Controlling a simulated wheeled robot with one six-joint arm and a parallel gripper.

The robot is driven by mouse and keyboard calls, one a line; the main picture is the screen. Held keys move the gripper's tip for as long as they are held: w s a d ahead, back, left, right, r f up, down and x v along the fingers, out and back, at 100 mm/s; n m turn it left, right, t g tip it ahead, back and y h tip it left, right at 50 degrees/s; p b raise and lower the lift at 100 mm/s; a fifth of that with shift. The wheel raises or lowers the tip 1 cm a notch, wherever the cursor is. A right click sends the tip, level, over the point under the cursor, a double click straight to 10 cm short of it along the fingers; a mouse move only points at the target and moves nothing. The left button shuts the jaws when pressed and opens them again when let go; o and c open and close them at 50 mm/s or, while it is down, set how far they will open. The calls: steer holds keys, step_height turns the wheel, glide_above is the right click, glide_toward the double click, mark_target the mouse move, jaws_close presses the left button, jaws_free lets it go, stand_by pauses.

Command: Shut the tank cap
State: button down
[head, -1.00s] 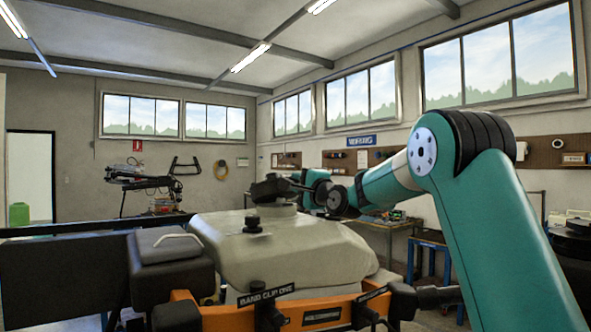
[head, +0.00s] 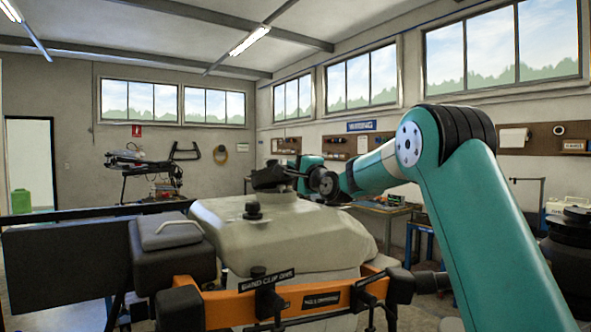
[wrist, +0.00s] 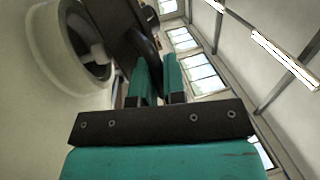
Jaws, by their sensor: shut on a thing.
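The cream tank (head: 290,235) sits in the orange frame, with a raised neck on top. The black tank cap (head: 268,178) is above the neck in the head view and looks tilted. In the wrist view the round neck (wrist: 85,45) shows its open inside at left, with the black cap (wrist: 118,25) beside its rim. My gripper (wrist: 158,68) has its two teal fingers shut on a thin black part of the cap. In the head view the gripper (head: 297,174) is at the cap's right side, partly hidden by my wrist.
The orange frame (head: 225,308) with black clips runs along the front. A dark padded box (head: 172,255) is at left. A workbench (head: 385,209) stands behind my arm.

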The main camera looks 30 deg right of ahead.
steer(key=f+b, duration=0.2)
steer(key=s+f+b, duration=0.1)
steer(key=f+b, duration=0.1)
steer(key=shift+f, duration=0.25)
steer(key=shift+r, duration=0.1)
steer(key=c, duration=1.5)
jaws_free()
steer(key=shift+s, duration=0.1)
steer(key=shift+s+b, duration=0.3)
steer(key=s+f+b, duration=0.1)
steer(key=s+b, duration=0.1)
steer(key=s, duration=0.3)
steer(key=s+f+b, duration=0.1)
steer(key=s+b, duration=0.2)
steer(key=s, duration=0.3)
steer(key=s+f+b, duration=0.1)
steer(key=s+b, duration=0.1)
steer(key=s, duration=0.3)
steer(key=shift+s+d+f+b, duration=0.2)
steer(key=shift+s+d+b, duration=0.05)
steer(key=shift+d+b, duration=0.05)
